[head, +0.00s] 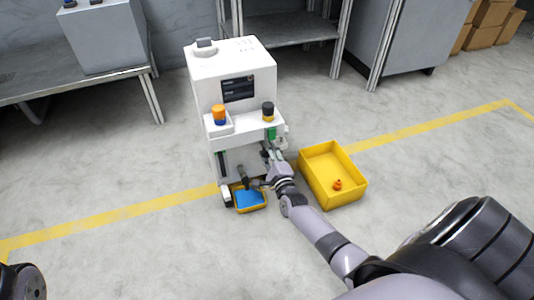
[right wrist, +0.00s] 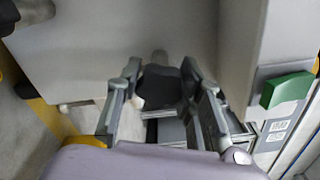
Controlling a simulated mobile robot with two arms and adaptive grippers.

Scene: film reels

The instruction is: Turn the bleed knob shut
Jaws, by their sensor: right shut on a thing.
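The bleed knob looks like a dark, rounded knob (right wrist: 160,84) on a pale stem, low on the white machine (head: 234,75). In the right wrist view it sits between the two fingers of my right gripper (right wrist: 168,98), which is shut on it. In the head view my right gripper (head: 256,181) reaches into the lower front of the machine, and the knob cannot be told apart there. How far the knob is turned cannot be told. My left gripper is not in view.
A small yellow tray with a blue inside (head: 250,199) lies below the gripper. A yellow bin (head: 358,188) with a small orange piece (head: 337,184) stands to the right. A green part (right wrist: 288,90) sits close right of the fingers.

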